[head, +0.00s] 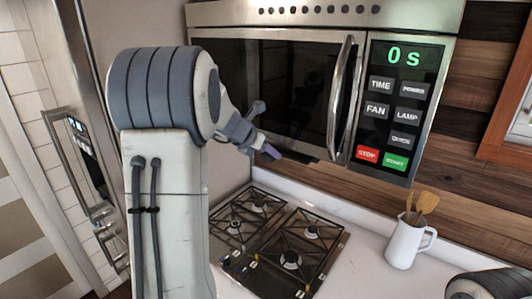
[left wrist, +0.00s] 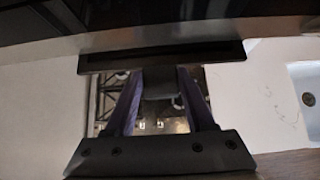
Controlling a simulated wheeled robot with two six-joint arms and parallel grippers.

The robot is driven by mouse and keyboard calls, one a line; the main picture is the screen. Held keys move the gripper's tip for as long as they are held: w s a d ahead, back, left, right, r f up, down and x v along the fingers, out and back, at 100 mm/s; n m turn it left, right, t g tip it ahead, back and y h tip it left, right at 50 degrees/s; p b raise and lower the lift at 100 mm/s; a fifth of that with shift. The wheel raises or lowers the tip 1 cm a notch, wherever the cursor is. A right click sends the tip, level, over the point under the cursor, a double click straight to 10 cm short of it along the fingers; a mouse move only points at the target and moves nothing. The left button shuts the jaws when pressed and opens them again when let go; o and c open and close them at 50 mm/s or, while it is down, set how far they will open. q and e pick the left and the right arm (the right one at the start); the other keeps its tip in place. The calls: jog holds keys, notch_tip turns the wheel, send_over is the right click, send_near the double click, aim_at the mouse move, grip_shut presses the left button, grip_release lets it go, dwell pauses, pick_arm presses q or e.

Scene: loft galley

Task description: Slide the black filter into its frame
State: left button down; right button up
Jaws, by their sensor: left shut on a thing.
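The black filter (left wrist: 95,64) is a thin dark slab across the upper middle of the left wrist view. In the head view a dark edge, probably the filter (head: 299,157), shows just under the microwave's front. My left gripper (left wrist: 160,95) is shut on the filter's short grey tab, between its two purple fingers. In the head view this gripper (head: 268,151) is at the microwave's lower front edge. The filter's frame is not clearly visible, and I cannot tell how far the filter is inside it. My right gripper is out of view.
The microwave (head: 270,85) hangs above a gas hob (head: 283,243) on a white counter. A white jug (head: 404,243) with wooden utensils stands right of the hob. A steel fridge (head: 92,150) is at left. Open air separates the microwave and hob.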

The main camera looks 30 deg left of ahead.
aim_at(277, 149)
pick_arm(q)
jog(key=shift+w+d, duration=0.15)
jog(key=shift+w, duration=1.55)
jog(key=shift+c, duration=0.9)
grip_release()
jog(key=b+v, duration=0.2)
jog(key=v, duration=0.8)
jog(key=shift+s+r+b, duration=0.15)
jog(key=shift+s+b, duration=0.05)
jog(key=shift+b, duration=0.15)
